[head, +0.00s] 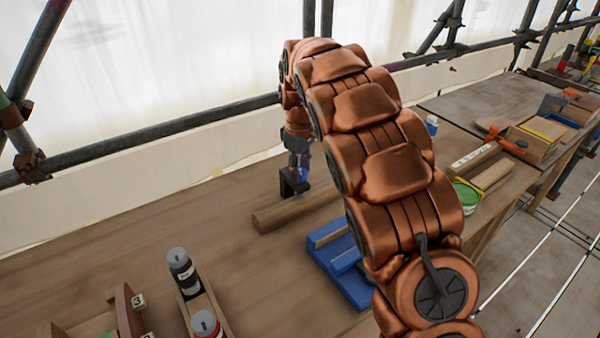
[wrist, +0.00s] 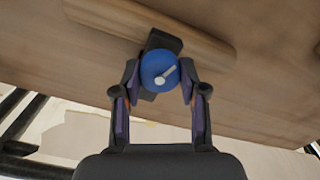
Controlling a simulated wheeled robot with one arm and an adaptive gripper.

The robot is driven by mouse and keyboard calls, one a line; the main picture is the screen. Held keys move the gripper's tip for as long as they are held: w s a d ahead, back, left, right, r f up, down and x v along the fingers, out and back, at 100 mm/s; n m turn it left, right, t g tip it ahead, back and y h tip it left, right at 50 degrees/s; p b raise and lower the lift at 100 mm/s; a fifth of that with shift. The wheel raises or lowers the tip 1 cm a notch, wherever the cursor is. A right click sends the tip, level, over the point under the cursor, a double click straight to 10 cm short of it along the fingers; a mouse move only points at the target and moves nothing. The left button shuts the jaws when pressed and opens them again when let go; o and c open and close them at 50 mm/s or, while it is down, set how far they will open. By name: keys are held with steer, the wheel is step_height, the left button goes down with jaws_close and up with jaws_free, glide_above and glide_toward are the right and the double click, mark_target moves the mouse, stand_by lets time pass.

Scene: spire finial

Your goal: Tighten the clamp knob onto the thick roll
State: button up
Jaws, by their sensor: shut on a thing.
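The clamp knob (wrist: 158,71) is a round blue disc with a pale pointer mark on its face. My gripper (wrist: 160,80) is shut on it, one finger at each side, in the wrist view. In the head view my gripper (head: 301,172) is above the bench at the black clamp (head: 290,184), with the blue knob mostly hidden there. The black clamp body (wrist: 165,42) shows behind the knob, against the thick wooden roll (wrist: 205,36). The roll (head: 290,211) lies on the bench in the head view. Whether the clamp presses on the roll cannot be told.
A blue tray (head: 345,287) with wooden pieces lies right of the roll, partly behind my arm. Bottles (head: 182,268) in a wooden holder stand at the front left. A green tub (head: 466,197) is at the right. Scaffold tubes (head: 160,132) run behind the bench.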

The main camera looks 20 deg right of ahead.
steer(key=m+b, duration=0.2)
steer(key=m, duration=1)
steer(key=shift+m+b, duration=0.3)
steer(key=shift+m, duration=0.1)
steer(key=m, duration=0.6)
steer(key=m+p, duration=0.1)
steer(key=m, duration=0.6)
steer(key=shift+r+m, duration=0.1)
steer(key=shift+m, duration=0.2)
steer(key=m, duration=0.3)
steer(key=shift+m+p, duration=0.3)
steer(key=shift+p, duration=0.05)
steer(key=m+p, duration=0.1)
steer(key=m, duration=0.3)
steer(key=m+p, duration=0.1)
steer(key=m, duration=0.4)
steer(key=shift+p, duration=0.4)
steer(key=shift+m+p, duration=0.65)
steer(key=shift+m, duration=1.35)
